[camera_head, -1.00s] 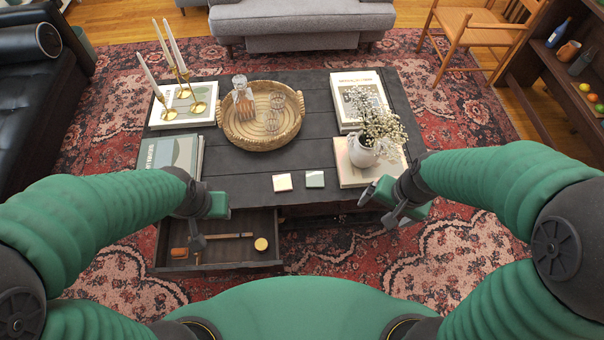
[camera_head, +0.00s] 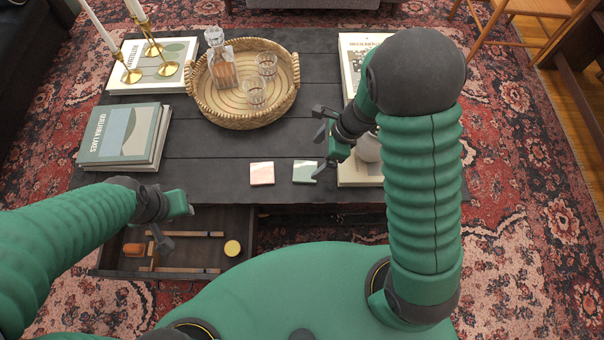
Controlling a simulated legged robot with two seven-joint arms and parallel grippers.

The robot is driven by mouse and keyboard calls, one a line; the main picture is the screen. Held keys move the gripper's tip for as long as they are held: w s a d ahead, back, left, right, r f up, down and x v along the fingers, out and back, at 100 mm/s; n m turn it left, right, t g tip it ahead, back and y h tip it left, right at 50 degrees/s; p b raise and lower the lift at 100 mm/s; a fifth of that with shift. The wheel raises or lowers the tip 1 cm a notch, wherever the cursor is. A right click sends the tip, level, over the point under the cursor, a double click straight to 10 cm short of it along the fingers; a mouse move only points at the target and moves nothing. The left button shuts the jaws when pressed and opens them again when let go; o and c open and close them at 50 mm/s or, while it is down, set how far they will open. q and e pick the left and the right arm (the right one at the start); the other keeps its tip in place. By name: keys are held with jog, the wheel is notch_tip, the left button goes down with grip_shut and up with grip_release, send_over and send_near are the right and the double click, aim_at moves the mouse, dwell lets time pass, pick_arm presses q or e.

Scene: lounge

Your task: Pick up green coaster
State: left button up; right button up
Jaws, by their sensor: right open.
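The green coaster (camera_head: 304,172) lies flat near the front edge of the dark coffee table (camera_head: 215,170). A pink coaster (camera_head: 262,173) lies just left of it, with a small gap between them. My right gripper (camera_head: 319,123) is open and empty, above the table, just beyond and slightly right of the green coaster in the picture.
The open drawer (camera_head: 212,270) holds a round yellow-lidded item and wooden pieces. A woven tray (camera_head: 243,117) with a decanter and glasses stands behind. Books (camera_head: 125,138) and candlesticks are at left. A white vase (camera_head: 369,148) is partly hidden behind my right arm.

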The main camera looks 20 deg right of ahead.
aim_at(306, 171)
notch_tip(306, 171, down, 3)
jog(key=shift+w+a+r+b, duration=0.15)
jog(key=shift+b, duration=0.15)
jog(key=shift+f+b, duration=0.3)
jog(key=shift+f, duration=0.3)
jog(key=b+x, duration=0.1)
jog(key=x, duration=0.1)
jog(key=b+x, duration=0.2)
jog(key=shift+a+f, duration=0.15)
jog(key=shift+a, duration=0.2)
jog(key=shift+a+f, duration=0.25)
jog(key=shift+r, duration=0.15)
jog(key=shift+d, duration=0.15)
jog(key=c, duration=0.4)
pick_arm(q)
jog(key=f, duration=0.5)
jog(key=shift+d, duration=0.4)
pick_arm(e)
jog(key=c, duration=1.2)
